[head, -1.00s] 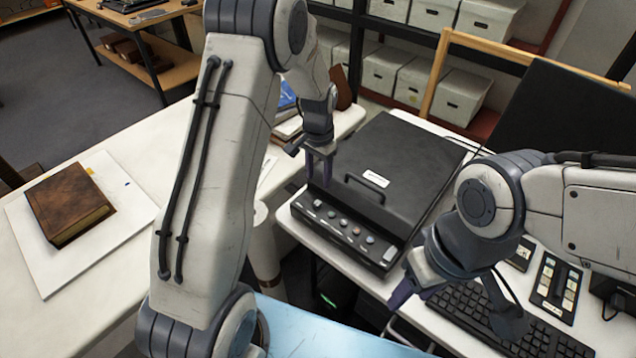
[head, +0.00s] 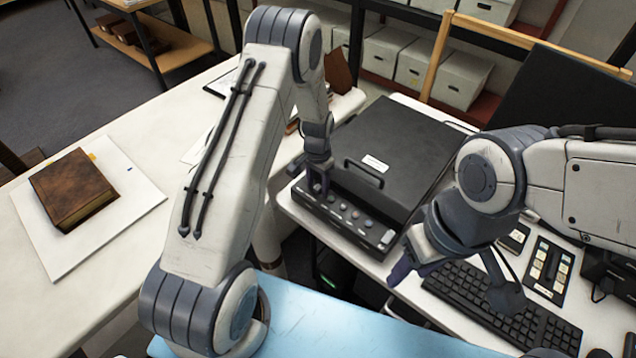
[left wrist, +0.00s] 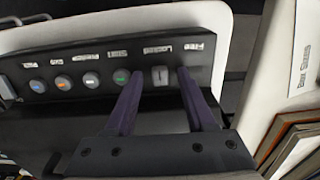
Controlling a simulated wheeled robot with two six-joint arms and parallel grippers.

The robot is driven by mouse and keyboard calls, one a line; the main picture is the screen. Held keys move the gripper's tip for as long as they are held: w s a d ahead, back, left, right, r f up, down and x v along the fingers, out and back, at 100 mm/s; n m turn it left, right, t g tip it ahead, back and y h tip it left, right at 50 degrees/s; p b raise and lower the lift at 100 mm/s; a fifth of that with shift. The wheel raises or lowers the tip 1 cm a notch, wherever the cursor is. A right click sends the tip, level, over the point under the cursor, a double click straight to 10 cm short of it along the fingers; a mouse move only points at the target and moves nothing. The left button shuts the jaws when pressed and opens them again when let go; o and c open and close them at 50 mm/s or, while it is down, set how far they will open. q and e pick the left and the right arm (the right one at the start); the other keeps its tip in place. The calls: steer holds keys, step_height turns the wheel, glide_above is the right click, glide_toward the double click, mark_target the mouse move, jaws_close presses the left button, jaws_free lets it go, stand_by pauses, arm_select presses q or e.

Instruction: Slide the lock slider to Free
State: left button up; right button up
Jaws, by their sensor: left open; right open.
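In the head view my left gripper (head: 319,186) is at the left end of the panel of the black scanner box (head: 383,150), and hides the slider there. My right gripper (head: 402,268) is open and empty near the box's right front corner.
Several round buttons (left wrist: 91,80) line the panel beside the slider. A keyboard (head: 490,305) and a keypad (head: 548,268) lie at the right. A brown book (head: 73,188) rests on a white board at the left. Books (left wrist: 295,145) stand close by in the left wrist view.

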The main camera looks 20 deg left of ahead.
arm_select(q)
jaws_close()
stand_by(1.4)
